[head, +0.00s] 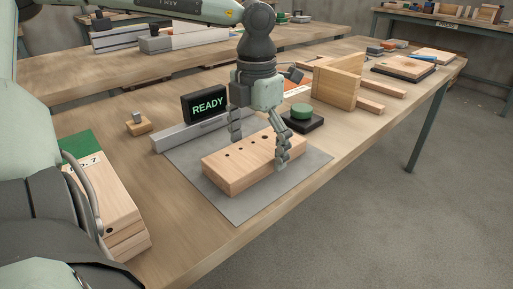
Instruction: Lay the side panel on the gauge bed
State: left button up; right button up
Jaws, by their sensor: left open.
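The side panel (232,172) is a light wooden block with a row of dark holes in its top face. It lies flat on the grey plate of the gauge bed (240,208), in front of a grey fence bar (181,136). My left gripper (260,142) is over the panel's right part with its fingers spread, one at the far side and one at the near right side. The fingers are apart; I cannot tell whether either touches the wood. My right gripper is out of view.
A display reading READY (207,105) stands behind the fence. A green button on a black base (302,117) is right of the gripper. Stacked wooden panels (118,212) lie at left. Wooden blocks (336,86) stand farther right. The table's front edge is close to the plate.

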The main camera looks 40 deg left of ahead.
aim_at(255, 148)
pick_arm(q)
jog(key=shift+r, duration=0.6)
notch_tip(255, 148, up, 11)
jog(key=shift+p, duration=0.35)
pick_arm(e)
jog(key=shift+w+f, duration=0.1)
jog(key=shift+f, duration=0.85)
pick_arm(q)
jog(key=shift+s+a, duration=0.1)
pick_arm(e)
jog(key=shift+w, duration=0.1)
